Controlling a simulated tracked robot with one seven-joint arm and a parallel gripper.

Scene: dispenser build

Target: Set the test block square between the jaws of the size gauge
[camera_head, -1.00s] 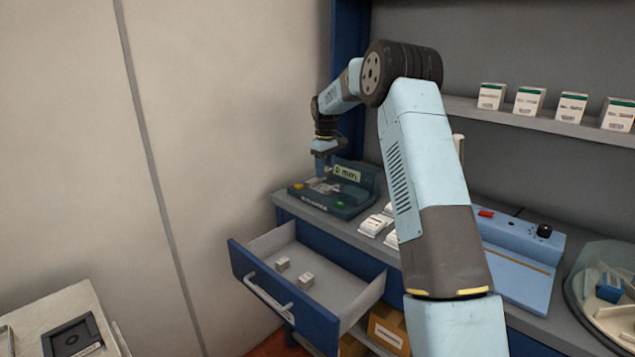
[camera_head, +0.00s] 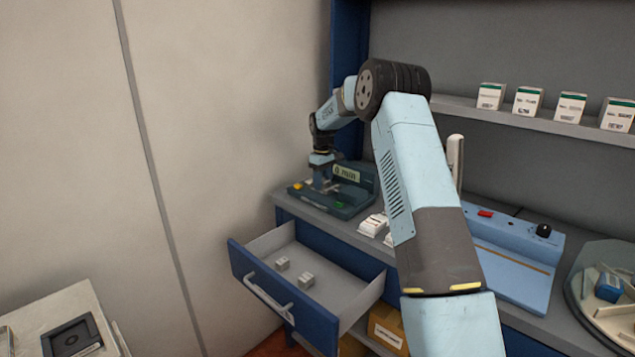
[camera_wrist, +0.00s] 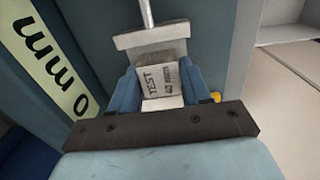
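The test block (camera_wrist: 162,82), a small pale block marked "TEST" and "40 mm", sits between the two blue fingers of my gripper (camera_wrist: 163,76) in the wrist view. The fingers lie against its sides. A grey T-shaped jaw (camera_wrist: 150,38) of the size gauge is just beyond the block, close to its far edge; I cannot tell if they touch. Another pale surface shows on the near side of the block. In the head view my gripper (camera_head: 322,178) is down at the dark teal size gauge (camera_head: 338,208), hiding the block. The gauge's display (camera_wrist: 45,62) seems to read 0 mm.
An open drawer (camera_head: 340,293) with two small blocks (camera_head: 306,281) juts out below the gauge. White packets (camera_head: 373,225) lie right of the gauge. A blue device (camera_head: 515,262) and a round tray (camera_head: 575,305) stand farther right. A wall is close on the left.

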